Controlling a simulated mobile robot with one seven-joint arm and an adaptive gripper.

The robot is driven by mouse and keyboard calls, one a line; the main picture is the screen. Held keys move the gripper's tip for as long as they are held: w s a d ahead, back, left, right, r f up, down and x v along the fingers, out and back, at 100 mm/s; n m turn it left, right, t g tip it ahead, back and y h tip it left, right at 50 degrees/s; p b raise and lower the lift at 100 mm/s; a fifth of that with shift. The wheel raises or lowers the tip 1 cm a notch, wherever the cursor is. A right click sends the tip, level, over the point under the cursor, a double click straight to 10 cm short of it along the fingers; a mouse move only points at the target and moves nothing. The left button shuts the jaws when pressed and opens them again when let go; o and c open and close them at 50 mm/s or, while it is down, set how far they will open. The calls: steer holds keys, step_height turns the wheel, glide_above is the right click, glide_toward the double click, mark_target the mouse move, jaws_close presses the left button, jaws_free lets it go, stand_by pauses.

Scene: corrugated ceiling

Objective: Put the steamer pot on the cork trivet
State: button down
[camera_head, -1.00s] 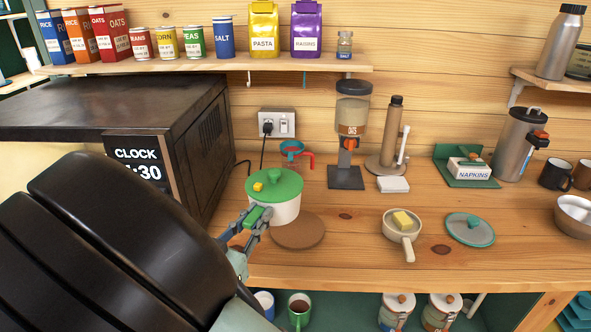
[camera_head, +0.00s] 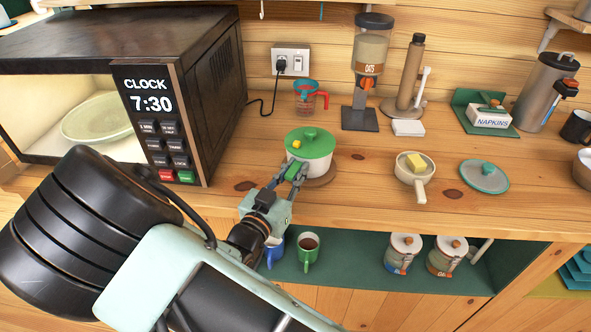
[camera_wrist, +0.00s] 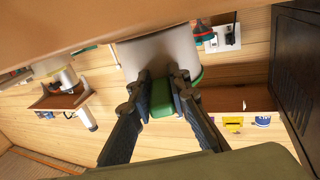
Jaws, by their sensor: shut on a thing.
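The steamer pot (camera_head: 318,168) is white with a green lid (camera_head: 322,145) and a small yellow block on the lid. It is upright over the cork trivet (camera_head: 326,181); only the trivet's front and right rim shows. I cannot tell whether the pot's base touches it. My gripper (camera_head: 292,172) reaches from the front left and is shut on the pot's green handle. In the wrist view, my gripper's fingers (camera_wrist: 163,95) close on both sides of the green handle (camera_wrist: 162,98), with the white pot wall (camera_wrist: 160,55) beyond it.
The open microwave (camera_head: 205,105) stands left of the pot. A measuring cup (camera_head: 306,100) and an oats dispenser (camera_head: 366,75) are behind it. Mugs (camera_head: 309,250) stand on the shelf below.

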steer(key=shift+f, duration=0.1)
steer(key=c, duration=1.8)
jaws_free()
steer(key=v, duration=1.2)
